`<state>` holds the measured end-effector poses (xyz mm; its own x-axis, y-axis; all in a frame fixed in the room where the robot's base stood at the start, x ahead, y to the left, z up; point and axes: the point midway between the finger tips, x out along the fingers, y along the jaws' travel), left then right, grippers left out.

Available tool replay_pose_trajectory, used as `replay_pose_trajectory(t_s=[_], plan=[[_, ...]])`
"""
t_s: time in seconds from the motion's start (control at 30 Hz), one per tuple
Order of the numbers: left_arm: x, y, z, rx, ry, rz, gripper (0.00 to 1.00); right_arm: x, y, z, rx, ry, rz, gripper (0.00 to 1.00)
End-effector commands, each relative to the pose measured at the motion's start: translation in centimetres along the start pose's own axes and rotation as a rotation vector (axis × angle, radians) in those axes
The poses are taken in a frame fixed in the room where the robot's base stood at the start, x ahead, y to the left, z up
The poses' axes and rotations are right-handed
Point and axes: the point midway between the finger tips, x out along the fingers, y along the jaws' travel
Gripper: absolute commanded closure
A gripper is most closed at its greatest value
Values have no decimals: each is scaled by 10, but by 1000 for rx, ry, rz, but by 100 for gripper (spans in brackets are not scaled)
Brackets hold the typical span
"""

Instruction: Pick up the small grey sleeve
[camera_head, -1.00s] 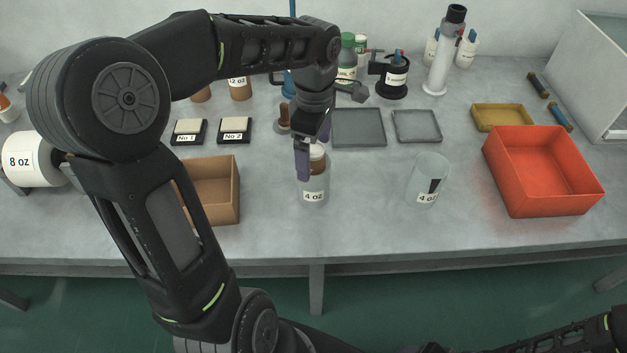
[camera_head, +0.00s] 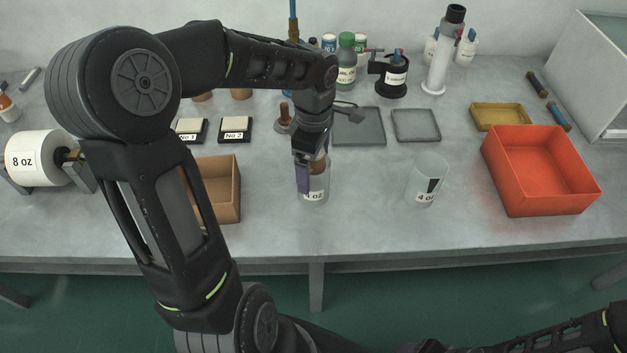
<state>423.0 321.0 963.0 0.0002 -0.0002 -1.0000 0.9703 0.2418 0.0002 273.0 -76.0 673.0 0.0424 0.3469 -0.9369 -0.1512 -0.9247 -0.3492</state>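My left gripper (camera_head: 309,178) points down at a clear jar (camera_head: 315,195) labelled 4 oz. One purple finger shows in front of the jar's left side and hides part of its label. A brown object (camera_head: 320,164) shows at the jar's top beside the finger; the other finger is hidden, so I cannot tell whether the gripper holds anything. A small grey cylinder (camera_head: 30,77), possibly the small grey sleeve, lies at the far left back of the table, well away from the gripper. Part of my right arm shows at the lower right; its gripper is out of view.
A second translucent 4 oz cup (camera_head: 428,180) stands to the right, with an orange bin (camera_head: 543,172) beyond it. A brown box (camera_head: 219,190) is left of the gripper. Grey trays (camera_head: 358,127) lie behind. An 8 oz roll (camera_head: 36,158) sits at the left. The front middle is clear.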

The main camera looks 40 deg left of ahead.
Motion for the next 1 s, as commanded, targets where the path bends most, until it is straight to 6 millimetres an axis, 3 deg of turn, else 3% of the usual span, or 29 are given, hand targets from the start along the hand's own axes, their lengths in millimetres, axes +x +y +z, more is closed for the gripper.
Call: replay_pose_trajectory(t_s=[1.0], plan=[[0,0,0,0,0,0,90,0,0,0,0,0,0,37]])
